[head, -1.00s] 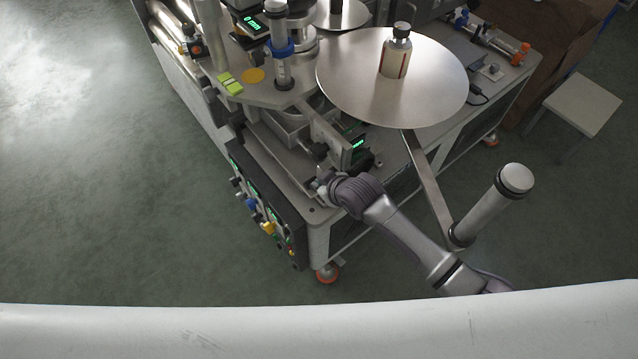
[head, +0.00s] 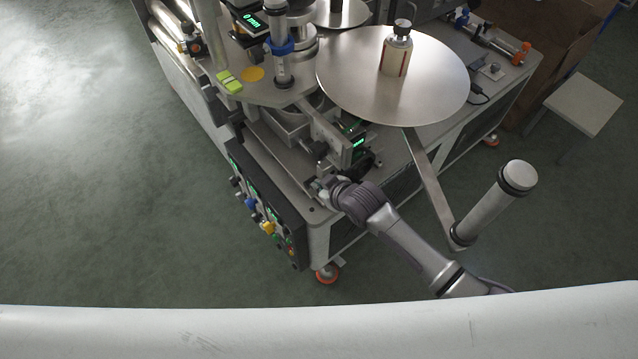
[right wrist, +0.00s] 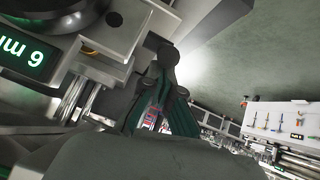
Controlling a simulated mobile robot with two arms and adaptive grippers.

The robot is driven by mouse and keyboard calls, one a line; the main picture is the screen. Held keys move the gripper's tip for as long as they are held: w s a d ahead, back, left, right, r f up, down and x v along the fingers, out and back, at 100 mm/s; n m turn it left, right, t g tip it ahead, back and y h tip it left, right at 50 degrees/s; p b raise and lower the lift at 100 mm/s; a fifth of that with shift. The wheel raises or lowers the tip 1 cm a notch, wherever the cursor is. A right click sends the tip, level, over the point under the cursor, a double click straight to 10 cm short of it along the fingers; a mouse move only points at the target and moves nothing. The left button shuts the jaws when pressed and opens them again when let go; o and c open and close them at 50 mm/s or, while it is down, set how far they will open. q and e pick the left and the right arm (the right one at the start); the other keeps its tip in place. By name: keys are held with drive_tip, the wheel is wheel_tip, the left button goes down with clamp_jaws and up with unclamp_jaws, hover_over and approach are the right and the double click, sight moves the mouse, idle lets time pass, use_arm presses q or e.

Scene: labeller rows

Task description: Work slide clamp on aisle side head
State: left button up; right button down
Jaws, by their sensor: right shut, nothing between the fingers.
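The aisle side head is the labeller's near unit, with a small green display (head: 358,142) on its slide. A display reading 6 mm (right wrist: 35,55) is at left. My left gripper is out of view.
A roller (head: 495,203) on a bar stands right of the arm. A control panel (head: 262,205) with coloured knobs is on the machine's near side. Floor at left is clear.

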drive_tip(key=shift+s+d+f, duration=0.1)
drive_tip(key=shift+f, duration=0.1)
drive_tip(key=f+t+b, duration=0.1)
drive_tip(key=s+f+t+y+b, duration=0.1)
drive_tip(key=b, duration=0.1)
drive_tip(key=shift+d+y, duration=0.3)
drive_tip(key=shift+d, duration=0.1)
drive_tip(key=shift+s+d+f+t+b, duration=0.1)
drive_tip(key=shift+s+f+t+b, duration=0.1)
drive_tip(key=shift+t+b, duration=0.35)
drive_tip(key=shift+s+d, duration=0.1)
drive_tip(key=shift+f, duration=0.3)
drive_tip(key=shift+s+d, duration=0.1)
